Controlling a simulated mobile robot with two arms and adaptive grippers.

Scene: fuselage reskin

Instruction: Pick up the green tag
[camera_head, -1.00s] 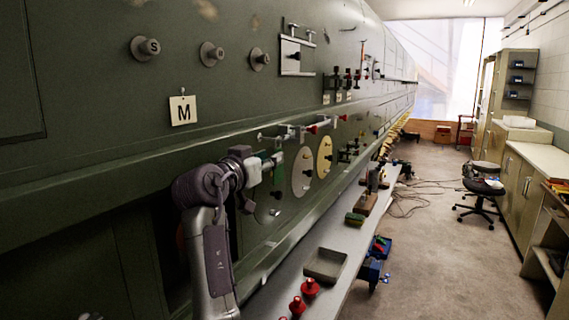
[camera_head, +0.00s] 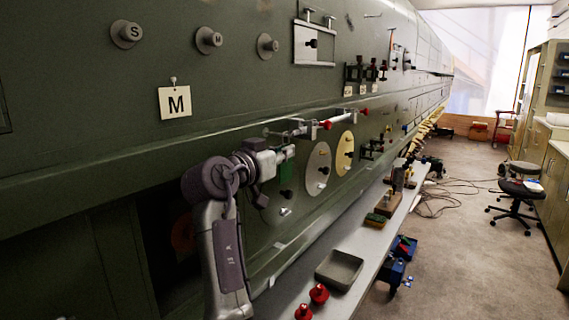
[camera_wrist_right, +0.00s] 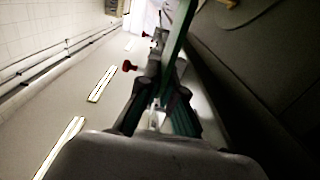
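The green tag (camera_head: 287,174) hangs on the fuselage side in the head view, just below and behind my right gripper (camera_head: 286,153). Only part of it shows. My right gripper reaches in from the lower left, close to the tag. In the right wrist view a long green strip (camera_wrist_right: 178,38) runs up from the gripper fingers (camera_wrist_right: 158,112), with more green beside them. The fingers overlap the green there. I cannot tell whether they are touching it, or open or shut. My left gripper is not in view.
A white M card (camera_head: 174,102) and round knobs (camera_head: 127,34) are on the green skin. Grey and yellow discs (camera_head: 344,153) are right of the gripper. A bench below carries a grey tray (camera_head: 339,269) and red pieces (camera_head: 319,293). The floor to the right is mostly open.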

